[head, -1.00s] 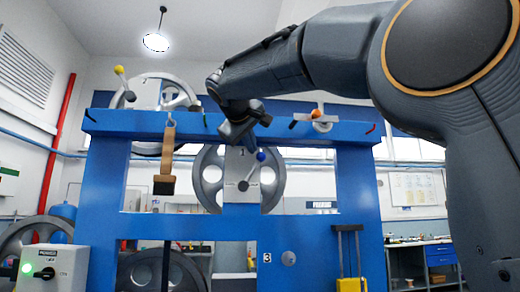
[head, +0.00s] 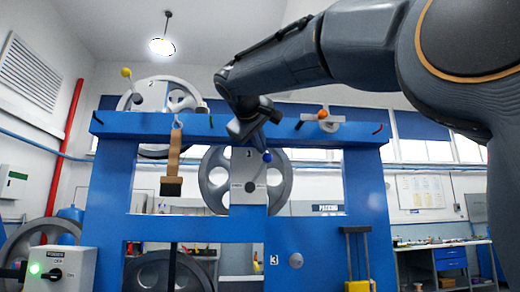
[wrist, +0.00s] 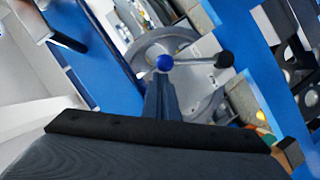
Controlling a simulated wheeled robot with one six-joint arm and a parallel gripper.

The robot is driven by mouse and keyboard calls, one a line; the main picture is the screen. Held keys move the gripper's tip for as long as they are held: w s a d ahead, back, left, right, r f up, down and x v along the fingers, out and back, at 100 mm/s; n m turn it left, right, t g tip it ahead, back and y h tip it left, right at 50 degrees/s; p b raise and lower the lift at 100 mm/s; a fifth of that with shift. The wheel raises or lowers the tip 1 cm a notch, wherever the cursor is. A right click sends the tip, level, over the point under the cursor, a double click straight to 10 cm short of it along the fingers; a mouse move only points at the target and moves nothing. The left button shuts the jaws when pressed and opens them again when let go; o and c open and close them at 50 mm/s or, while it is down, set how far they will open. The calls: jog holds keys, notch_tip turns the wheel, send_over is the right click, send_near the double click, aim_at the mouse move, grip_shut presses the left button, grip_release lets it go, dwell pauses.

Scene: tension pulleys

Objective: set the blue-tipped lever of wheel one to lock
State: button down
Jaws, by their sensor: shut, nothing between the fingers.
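The wheel-one lever has a blue ball tip (head: 267,157) and slants up and right from a dark pivot on a grey plate (head: 240,198), in front of a grey spoked wheel (head: 214,165). My gripper (head: 260,148) is shut and empty, its tips just above and beside the blue ball. In the wrist view, the closed fingers (wrist: 161,82) point at the blue ball (wrist: 164,62); the grey lever (wrist: 195,62) runs right to a black pivot (wrist: 225,60). I cannot tell whether the fingers touch the ball. The small plate markings are unreadable.
A blue frame (head: 355,180) surrounds the wheel. On its top beam are a yellow-tipped lever (head: 126,73) at left and an orange-tipped one (head: 323,114) at right. A switch box (head: 66,272) stands lower left.

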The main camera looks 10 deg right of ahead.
jog(key=b+v, duration=0.1)
jog(key=v, duration=0.5)
jog(key=shift+a+r, duration=0.15)
jog(key=shift+a, duration=0.05)
jog(key=shift+s, duration=0.1)
